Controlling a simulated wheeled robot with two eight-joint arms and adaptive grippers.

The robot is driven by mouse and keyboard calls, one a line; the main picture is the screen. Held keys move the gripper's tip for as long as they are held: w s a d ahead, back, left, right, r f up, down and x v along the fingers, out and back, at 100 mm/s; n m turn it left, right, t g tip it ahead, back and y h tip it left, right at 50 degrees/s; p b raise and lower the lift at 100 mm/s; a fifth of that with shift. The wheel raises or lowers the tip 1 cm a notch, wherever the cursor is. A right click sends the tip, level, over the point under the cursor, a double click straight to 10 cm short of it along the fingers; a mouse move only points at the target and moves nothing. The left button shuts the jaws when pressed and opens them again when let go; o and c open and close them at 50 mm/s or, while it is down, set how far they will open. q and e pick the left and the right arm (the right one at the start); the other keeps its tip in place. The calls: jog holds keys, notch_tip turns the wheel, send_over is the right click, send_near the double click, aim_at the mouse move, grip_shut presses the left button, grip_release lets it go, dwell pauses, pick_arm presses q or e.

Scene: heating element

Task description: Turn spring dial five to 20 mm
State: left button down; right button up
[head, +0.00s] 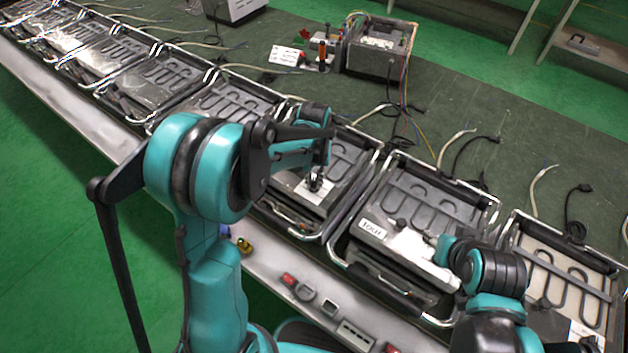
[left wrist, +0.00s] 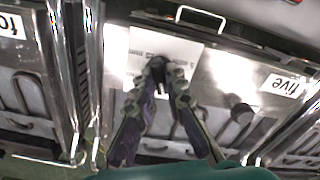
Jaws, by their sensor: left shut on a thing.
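The unit labelled five (left wrist: 290,84) lies under my left gripper; its label is upside down in the left wrist view. A small dark spring dial (left wrist: 157,63) stands by a white printed scale card (left wrist: 180,48). My left gripper (head: 315,180) reaches down to this dial, and in the left wrist view its fingertips (left wrist: 166,80) are closed around it. The fingers hide most of the dial, and the scale reading is too small to read. My right arm's end (head: 446,248) is over the neighbouring unit on the right; its fingers are not clear.
Similar heating-element units with metal handle frames (head: 400,180) stand in a row along the green bench (head: 470,95). Loose cables lie behind them. An open metal box (head: 380,50) with wires stands at the back. Small switches (head: 307,292) line the bench's front edge.

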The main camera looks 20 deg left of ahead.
pick_arm(q)
jog(key=m, duration=0.4)
jog(key=shift+m, duration=0.4)
jog(key=m, duration=0.3)
jog(key=shift+m, duration=0.3)
jog(key=m, duration=0.4)
jog(key=shift+b, duration=0.35)
jog(key=shift+m, duration=2.2)
jog(key=c, duration=1.6)
grip_release()
jog(key=shift+o, duration=0.2)
